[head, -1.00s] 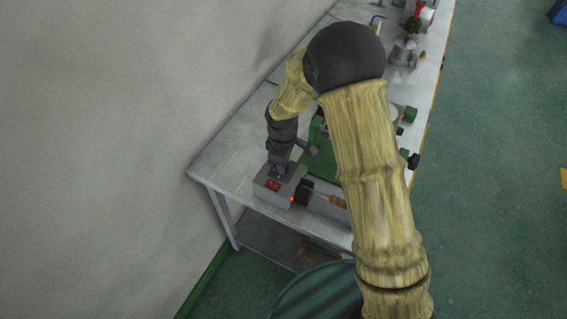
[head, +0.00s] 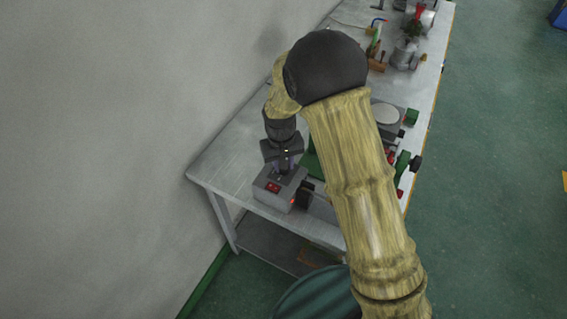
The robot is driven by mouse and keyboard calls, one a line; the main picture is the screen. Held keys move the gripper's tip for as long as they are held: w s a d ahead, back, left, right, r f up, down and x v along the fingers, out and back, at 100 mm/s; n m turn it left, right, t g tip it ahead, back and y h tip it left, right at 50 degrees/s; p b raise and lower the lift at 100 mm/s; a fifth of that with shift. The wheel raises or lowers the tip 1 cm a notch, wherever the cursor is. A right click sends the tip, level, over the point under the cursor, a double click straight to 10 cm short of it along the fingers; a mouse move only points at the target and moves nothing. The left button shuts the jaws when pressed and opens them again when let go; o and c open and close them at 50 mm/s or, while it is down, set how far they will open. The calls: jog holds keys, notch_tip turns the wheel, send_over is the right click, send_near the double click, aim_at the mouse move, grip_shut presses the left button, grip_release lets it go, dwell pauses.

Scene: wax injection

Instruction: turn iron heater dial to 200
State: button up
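The iron heater (head: 268,198) is a small grey box near the left end of the bench, with a red switch on its face and a red light at its right side. A black part (head: 305,194) stands against its right side. My gripper (head: 281,169) points down just over the top of the box. Its two fingers show apart, with a gap between them. The dial cannot be made out clearly; the gripper covers that part of the top. Whether the fingertips touch anything is too small to tell.
The grey bench (head: 225,160) runs away to the upper right, with its left end bare. A round-topped grey device (head: 386,114) and green-handled parts stand beyond my arm. A wall is close on the left. My forearm hides the bench right of the heater.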

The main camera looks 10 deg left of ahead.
jog(key=m, duration=0.5)
jog(key=shift+w+a+r+m+p, duration=0.1)
jog(key=shift+r+m+p, duration=0.1)
jog(key=shift+m+p, duration=0.15)
jog(key=m+p, duration=0.1)
jog(key=m, duration=0.4)
jog(key=shift+m, duration=0.25)
jog(key=shift+f, duration=0.1)
jog(key=o, duration=1)
jog(key=shift+g, duration=0.3)
jog(key=r, duration=0.5)
jog(key=r+b, duration=0.1)
jog(key=r, duration=0.5)
jog(key=r+b, duration=0.1)
jog(key=r, duration=0.5)
jog(key=shift+w+a+r, duration=0.15)
jog(key=shift+w+a, duration=0.05)
jog(key=shift+a, duration=0.1)
